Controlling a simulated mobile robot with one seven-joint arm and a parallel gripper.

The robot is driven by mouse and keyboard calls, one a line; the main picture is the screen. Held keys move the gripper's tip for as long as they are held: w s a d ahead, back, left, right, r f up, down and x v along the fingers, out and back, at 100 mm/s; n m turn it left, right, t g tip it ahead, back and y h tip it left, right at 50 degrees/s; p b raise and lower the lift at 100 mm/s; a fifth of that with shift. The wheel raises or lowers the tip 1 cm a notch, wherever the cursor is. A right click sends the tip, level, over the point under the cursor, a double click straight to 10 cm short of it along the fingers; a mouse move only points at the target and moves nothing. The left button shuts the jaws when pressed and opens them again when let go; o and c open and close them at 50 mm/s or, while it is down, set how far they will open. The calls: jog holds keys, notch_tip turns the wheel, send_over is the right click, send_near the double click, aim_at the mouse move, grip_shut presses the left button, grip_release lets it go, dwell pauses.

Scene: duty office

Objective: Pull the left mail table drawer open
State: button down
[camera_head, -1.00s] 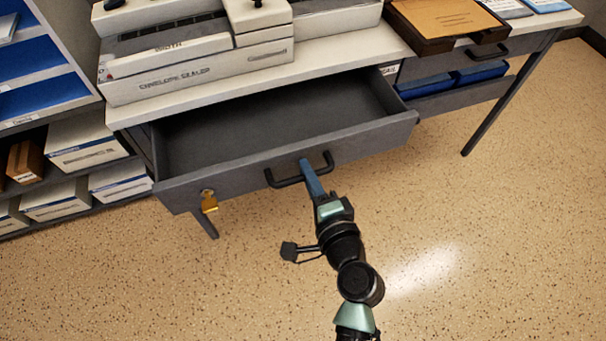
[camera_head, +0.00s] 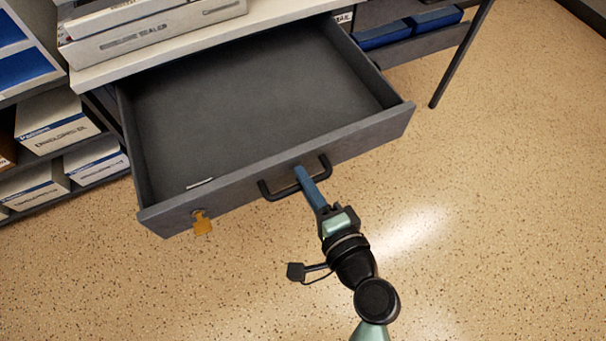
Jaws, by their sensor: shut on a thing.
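The left mail table drawer (camera_head: 255,90) is grey and pulled far out from under the white table top (camera_head: 200,47). Its inside is in view and looks empty apart from a small pale strip (camera_head: 199,183) near the front left. A black bar handle (camera_head: 280,194) is on the drawer front (camera_head: 365,137). My gripper (camera_head: 300,174) has blue fingers and is shut on the handle near its middle. The fingertips partly hide the bar. A brass-coloured key or tag (camera_head: 202,222) hangs at the lock on the left of the front.
An envelope sealer (camera_head: 150,35) stands on the table top. A shelf with white boxes (camera_head: 60,125) is at the left. The speckled floor (camera_head: 500,200) in front is clear.

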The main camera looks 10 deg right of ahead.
jog(key=c, duration=1.1)
grip_release()
jog(key=shift+s+d, duration=0.1)
jog(key=p+v, duration=0.1)
jog(key=v, duration=1.1)
jog(key=shift+s+d+r, duration=0.1)
jog(key=shift+s, duration=0.25)
